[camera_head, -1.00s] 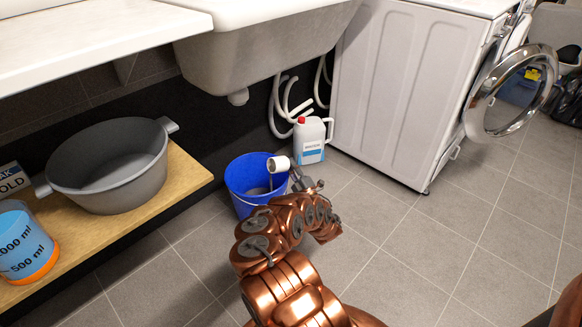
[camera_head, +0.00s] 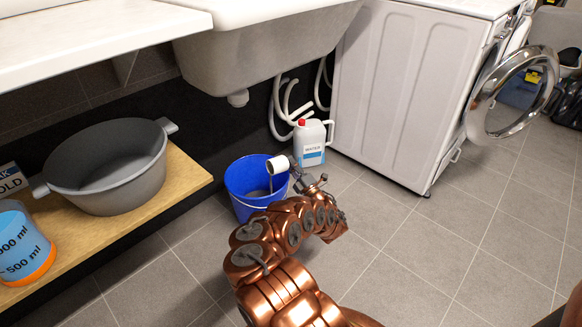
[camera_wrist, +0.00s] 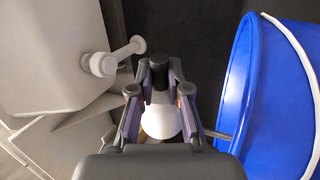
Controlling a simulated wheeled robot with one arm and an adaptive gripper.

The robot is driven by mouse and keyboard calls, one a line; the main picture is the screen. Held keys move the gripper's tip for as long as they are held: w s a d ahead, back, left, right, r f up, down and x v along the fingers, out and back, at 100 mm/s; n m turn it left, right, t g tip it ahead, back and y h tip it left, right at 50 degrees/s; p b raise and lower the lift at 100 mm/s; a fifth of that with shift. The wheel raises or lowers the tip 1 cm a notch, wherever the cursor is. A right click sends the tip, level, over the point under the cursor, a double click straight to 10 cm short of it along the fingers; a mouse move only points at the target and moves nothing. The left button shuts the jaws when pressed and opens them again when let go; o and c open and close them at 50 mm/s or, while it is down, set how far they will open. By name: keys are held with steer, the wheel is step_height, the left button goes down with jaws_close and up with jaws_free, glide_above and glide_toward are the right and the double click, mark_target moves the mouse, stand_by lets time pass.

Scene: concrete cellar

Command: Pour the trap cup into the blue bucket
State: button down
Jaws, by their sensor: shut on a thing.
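The white trap cup (camera_head: 278,165) is in my gripper (camera_head: 293,167), tipped on its side with its mouth to the left over the blue bucket (camera_head: 246,198). A thin brownish stream falls from the mouth into the bucket. In the wrist view my gripper (camera_wrist: 160,95) is shut on the trap cup (camera_wrist: 160,121), which shows white between the fingers. The stream runs to the right there, toward the blue bucket (camera_wrist: 270,90). How much is left in the cup is hidden.
A white water jug (camera_head: 311,142) stands behind the bucket, below hanging hoses. A sink (camera_head: 255,50) overhangs at the back. A low wooden shelf (camera_head: 180,180) with a grey tub (camera_head: 110,175) is left. A washing machine (camera_head: 400,90) stands right. The front-right floor is clear.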

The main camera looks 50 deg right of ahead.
stand_by(0.4)
step_height(320, 180, down, 3)
steer(key=m+h, duration=0.1)
steer(key=m, duration=0.1)
steer(key=m+h, duration=0.1)
steer(key=m, duration=0.2)
steer(key=shift+d+r+g+h, duration=0.1)
steer(key=shift+r+g+h, duration=0.1)
steer(key=shift+g+h, duration=0.15)
steer(key=shift+w+a+f+m+g+h+p, duration=0.15)
steer(key=shift+f+m+g+h+p, duration=0.2)
steer(key=shift+m, duration=0.6)
steer(key=shift+s+a+m+g+h+p, duration=0.1)
steer(key=shift+a+m+g+h, duration=0.1)
steer(key=shift+m+h, duration=0.5)
steer(key=shift+w+a+f+m+g+h+p, duration=0.1)
steer(key=shift+a+f+m+g+h+p, duration=0.1)
steer(key=shift+m, duration=0.95)
steer(key=shift+d, duration=0.1)
